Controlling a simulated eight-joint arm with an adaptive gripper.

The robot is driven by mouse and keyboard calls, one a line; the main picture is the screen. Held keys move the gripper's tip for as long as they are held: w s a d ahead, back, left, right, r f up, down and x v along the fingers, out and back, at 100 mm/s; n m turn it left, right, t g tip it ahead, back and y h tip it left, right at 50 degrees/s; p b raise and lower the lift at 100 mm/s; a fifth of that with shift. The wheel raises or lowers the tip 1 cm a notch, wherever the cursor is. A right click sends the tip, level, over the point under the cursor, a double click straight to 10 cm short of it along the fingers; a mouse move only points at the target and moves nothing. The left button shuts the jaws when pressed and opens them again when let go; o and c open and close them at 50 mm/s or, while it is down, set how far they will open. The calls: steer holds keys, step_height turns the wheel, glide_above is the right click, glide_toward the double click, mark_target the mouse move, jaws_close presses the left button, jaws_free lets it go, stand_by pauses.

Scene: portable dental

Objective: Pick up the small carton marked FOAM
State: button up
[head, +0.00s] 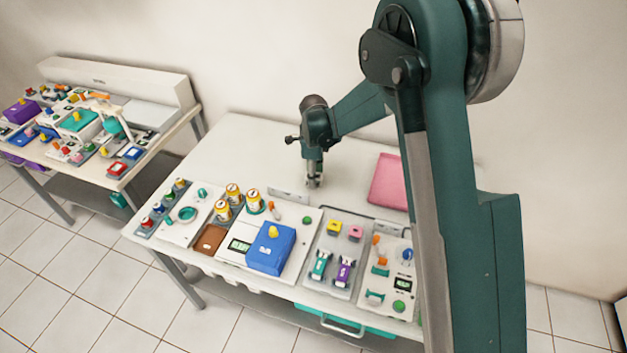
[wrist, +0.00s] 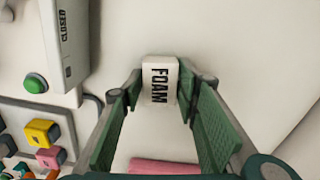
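The small white carton marked FOAM (wrist: 160,82) shows in the wrist view, its black lettering running along its face. My gripper (wrist: 162,78) has its two green-padded fingers apart, one on each side of the carton near the fingertips. Only narrow gaps show beside the carton, and I cannot tell if either finger touches it. In the head view my gripper (head: 314,183) points down low over the back of the white table (head: 250,150). The carton cannot be made out there at the fingertips.
A pink cloth (head: 388,182) lies right of my gripper. A white unit marked CLOSED (wrist: 66,40) with a green button (wrist: 35,83) is at left in the wrist view. Panels, a blue box (head: 271,249) and yellow-topped jars fill the table's front. The back left is clear.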

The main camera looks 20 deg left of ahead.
steer(key=c, duration=0.4)
steer(key=shift+o, duration=0.2)
steer(key=shift+r, duration=0.15)
step_height(320, 180, up, 10)
steer(key=shift+f+p, duration=0.15)
steer(key=shift+p, duration=0.45)
